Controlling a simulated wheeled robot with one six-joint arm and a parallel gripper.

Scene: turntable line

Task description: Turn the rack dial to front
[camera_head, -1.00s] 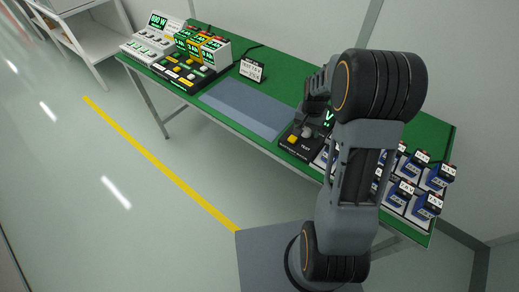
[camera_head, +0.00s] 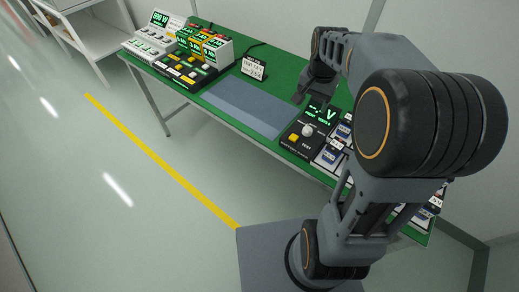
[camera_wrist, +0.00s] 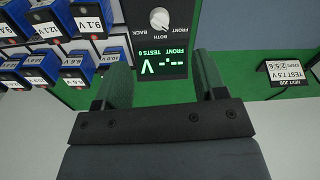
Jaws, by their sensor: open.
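The dial is a pale round knob (camera_head: 307,130) on the black tester box (camera_head: 289,146), beside a yellow button. The wrist view shows the knob (camera_wrist: 159,18) upside down, with BACK, BOTH and FRONT around it. Which label it points at is hard to tell. The green display (camera_wrist: 160,64) reads FRONT, TESTS 0 and dashes before a V. My gripper (camera_head: 303,94) is open and empty, above the table near the far side of the tester. In the wrist view its two fingers (camera_wrist: 161,58) frame the display, and the knob lies beyond their tips.
The battery rack (camera_wrist: 62,46) with several blue labelled batteries stands beside the tester. A grey mat (camera_head: 245,105) lies clear on the green table. A job card (camera_head: 254,68) stands behind it. Panels with displays and buttons (camera_head: 190,68) fill the far left end.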

